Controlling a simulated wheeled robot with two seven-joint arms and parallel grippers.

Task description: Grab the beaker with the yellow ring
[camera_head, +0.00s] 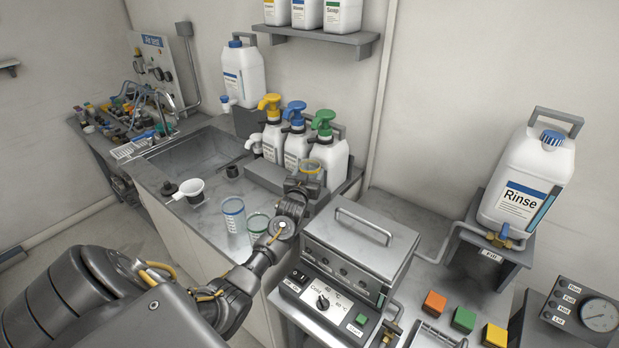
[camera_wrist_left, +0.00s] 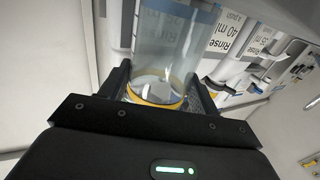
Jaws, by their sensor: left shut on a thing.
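The clear beaker with the yellow ring (camera_head: 311,167) is up by the pump bottles in the head view. My left gripper (camera_head: 304,184) is shut on it. In the left wrist view the beaker (camera_wrist_left: 172,50) sits between the two fingers (camera_wrist_left: 160,92), its yellow ring close to the palm. The pump bottles partly crowd behind it in the head view, so I cannot tell whether it touches them. A beaker with a blue ring (camera_head: 234,213) and one with a green ring (camera_head: 258,223) stand on the counter, left of my arm. My right gripper is not in view.
Pump bottles with yellow (camera_head: 270,103), blue (camera_head: 294,110) and green (camera_head: 323,120) heads stand behind the gripper. A metal bath unit (camera_head: 360,240) is to the right of my forearm.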

